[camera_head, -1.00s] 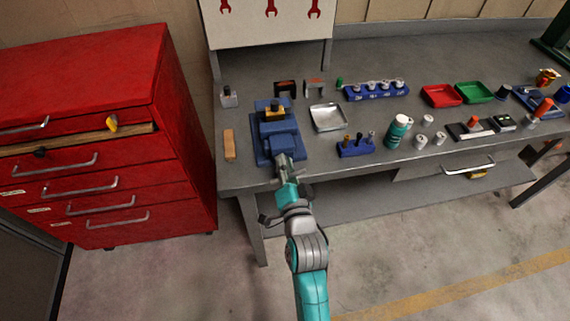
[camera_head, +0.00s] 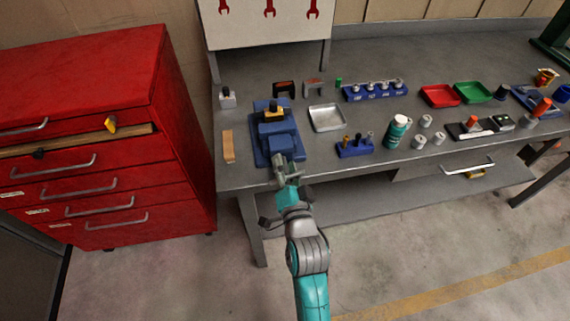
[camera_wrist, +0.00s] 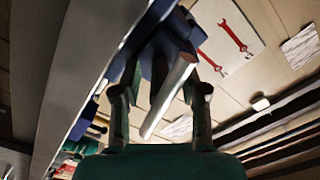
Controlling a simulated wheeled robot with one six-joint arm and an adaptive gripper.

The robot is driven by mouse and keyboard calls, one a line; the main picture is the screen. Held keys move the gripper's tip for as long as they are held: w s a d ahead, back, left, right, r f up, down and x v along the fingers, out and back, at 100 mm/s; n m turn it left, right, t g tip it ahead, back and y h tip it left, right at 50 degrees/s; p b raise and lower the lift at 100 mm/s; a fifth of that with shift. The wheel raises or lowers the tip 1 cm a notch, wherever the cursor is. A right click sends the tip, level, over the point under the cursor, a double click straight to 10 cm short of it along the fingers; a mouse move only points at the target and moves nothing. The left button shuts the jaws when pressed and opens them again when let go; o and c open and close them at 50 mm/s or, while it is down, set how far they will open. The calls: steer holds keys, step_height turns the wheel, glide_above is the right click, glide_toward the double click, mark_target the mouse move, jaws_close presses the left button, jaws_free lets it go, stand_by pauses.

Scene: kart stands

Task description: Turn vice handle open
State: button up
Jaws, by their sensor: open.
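The blue vice (camera_head: 277,143) stands on the bench's front left edge, with a yellow and black piece (camera_head: 275,110) at its top. My gripper (camera_head: 284,168) is at the vice's front end in the head view. In the wrist view, my gripper (camera_wrist: 160,95) is open, with one dark finger on each side of the vice's silver handle bar (camera_wrist: 168,96). The bar runs at a slant between the fingers; I cannot tell whether either finger touches it. The blue vice body shows behind the bar. In the head view my gripper largely hides the handle.
A wooden block (camera_head: 228,146) lies left of the vice. A metal tray (camera_head: 325,118) and a blue holder (camera_head: 355,149) are to its right. A red tool cabinet (camera_head: 100,140) stands left of the bench, with one drawer partly open.

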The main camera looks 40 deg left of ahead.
steer(key=v, duration=1.1)
steer(key=shift+d, duration=0.25)
steer(key=shift+s, duration=0.1)
steer(key=w+a, duration=0.2)
steer(key=w+a+n, duration=0.1)
steer(key=w+a, duration=0.1)
steer(key=a, duration=0.1)
steer(key=w+a+n, duration=0.1)
steer(key=w+a, duration=0.1)
steer(key=a, duration=0.1)
steer(key=shift+w, duration=0.3)
